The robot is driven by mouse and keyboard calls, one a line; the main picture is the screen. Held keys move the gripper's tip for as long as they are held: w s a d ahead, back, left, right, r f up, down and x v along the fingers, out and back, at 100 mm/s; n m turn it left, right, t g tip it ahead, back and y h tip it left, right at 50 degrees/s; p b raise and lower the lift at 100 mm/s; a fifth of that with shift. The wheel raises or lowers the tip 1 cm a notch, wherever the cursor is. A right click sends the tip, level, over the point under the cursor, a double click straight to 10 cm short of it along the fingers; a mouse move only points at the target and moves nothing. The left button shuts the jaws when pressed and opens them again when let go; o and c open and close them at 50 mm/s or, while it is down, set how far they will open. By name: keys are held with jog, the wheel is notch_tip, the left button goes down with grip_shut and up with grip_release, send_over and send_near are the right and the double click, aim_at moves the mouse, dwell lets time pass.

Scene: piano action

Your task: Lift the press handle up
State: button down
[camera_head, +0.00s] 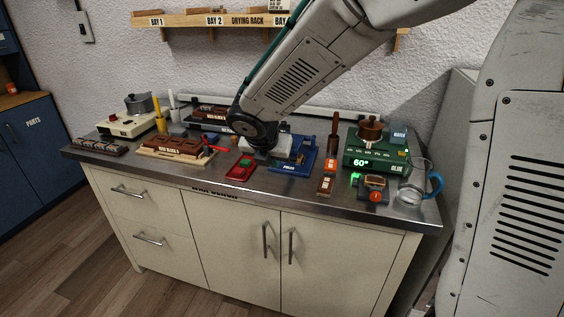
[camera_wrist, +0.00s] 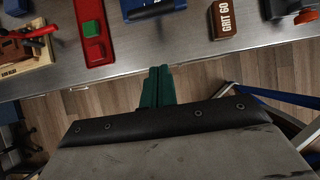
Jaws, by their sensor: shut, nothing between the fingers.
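The blue press (camera_head: 300,160) stands on the bench right of centre, partly hidden behind my arm. A blue part of it shows at the top edge of the wrist view (camera_wrist: 150,10). I cannot make out its handle clearly in either view. My gripper's green fingers (camera_wrist: 158,87) are together and empty. In the wrist view they lie below the blue part in the picture, apart from it, over the bench's front edge and the floor. In the head view the end of my arm hangs in front of the press and the fingers cannot be made out.
A red tray (camera_head: 240,168) with a green block (camera_wrist: 93,29) lies left of the press. A brown grit block (camera_wrist: 225,18) lies right of it. A green heater (camera_head: 376,158) with a pot and a glass jug (camera_head: 414,183) stand farther right. A drying rack (camera_head: 210,19) hangs behind.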

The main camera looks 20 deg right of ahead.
jog(key=x, duration=1)
jog(key=shift+w+d+r, duration=0.25)
jog(key=shift+w+r, duration=0.05)
jog(key=shift+r, duration=0.2)
jog(key=shift+w+d+r, duration=0.25)
jog(key=shift+w+r, duration=0.05)
jog(key=shift+r, duration=0.25)
jog(key=shift+w+d+r, duration=0.25)
jog(key=shift+w+r, duration=0.15)
jog(key=shift+r, duration=0.15)
jog(key=shift+r, duration=0.1)
